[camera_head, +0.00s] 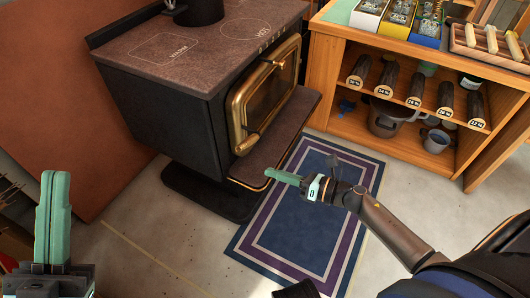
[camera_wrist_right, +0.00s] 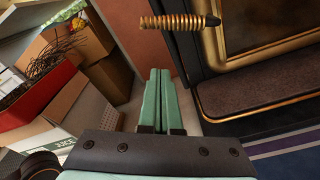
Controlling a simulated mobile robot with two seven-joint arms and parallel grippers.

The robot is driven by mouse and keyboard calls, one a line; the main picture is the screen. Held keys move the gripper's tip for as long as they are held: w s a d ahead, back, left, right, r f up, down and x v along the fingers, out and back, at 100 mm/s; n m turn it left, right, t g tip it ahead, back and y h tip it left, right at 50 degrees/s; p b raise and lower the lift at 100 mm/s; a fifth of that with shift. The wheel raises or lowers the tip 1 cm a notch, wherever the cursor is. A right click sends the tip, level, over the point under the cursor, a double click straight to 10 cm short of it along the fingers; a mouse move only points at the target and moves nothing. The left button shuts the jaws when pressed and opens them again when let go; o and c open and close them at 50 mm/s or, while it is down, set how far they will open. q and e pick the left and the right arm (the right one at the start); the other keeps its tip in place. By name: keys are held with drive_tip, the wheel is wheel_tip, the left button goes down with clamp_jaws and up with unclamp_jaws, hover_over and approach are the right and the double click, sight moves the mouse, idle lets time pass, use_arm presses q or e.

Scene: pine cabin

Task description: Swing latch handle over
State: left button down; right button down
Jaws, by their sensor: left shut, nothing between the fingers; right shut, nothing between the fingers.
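The black stove (camera_head: 160,85) has a glass door in a brass frame (camera_head: 238,105). The latch handle, a coiled brass grip (camera_head: 247,144), is at the door's lower near corner. In the right wrist view the coiled handle (camera_wrist_right: 178,21) lies nearly level, pointing left from a dark pivot, beyond my fingertips. My right gripper (camera_head: 272,173) has shut green fingers beside the stove's front ledge, apart from the handle; they also show in the wrist view (camera_wrist_right: 160,75). My left gripper (camera_head: 55,178) is shut and empty at the lower left, far from the stove.
A front ledge (camera_head: 285,135) juts out below the door. A blue bordered rug (camera_head: 300,230) lies on the floor. A wooden shelf (camera_head: 400,145) with logs and pots stands at right. Cardboard boxes (camera_wrist_right: 105,75) show left in the wrist view.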

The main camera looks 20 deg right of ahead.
use_arm(q)
drive_tip(key=shift+s+d+r+m+h, duration=0.1)
drive_tip(key=shift+s+d+m+h, duration=0.05)
drive_tip(key=shift+d+m+h, duration=0.35)
use_arm(e)
drive_tip(key=shift+w+d+f+n, duration=0.2)
drive_tip(key=shift+d+f+n, duration=0.25)
drive_tip(key=shift+d+n, duration=0.2)
drive_tip(key=shift+a, duration=0.1)
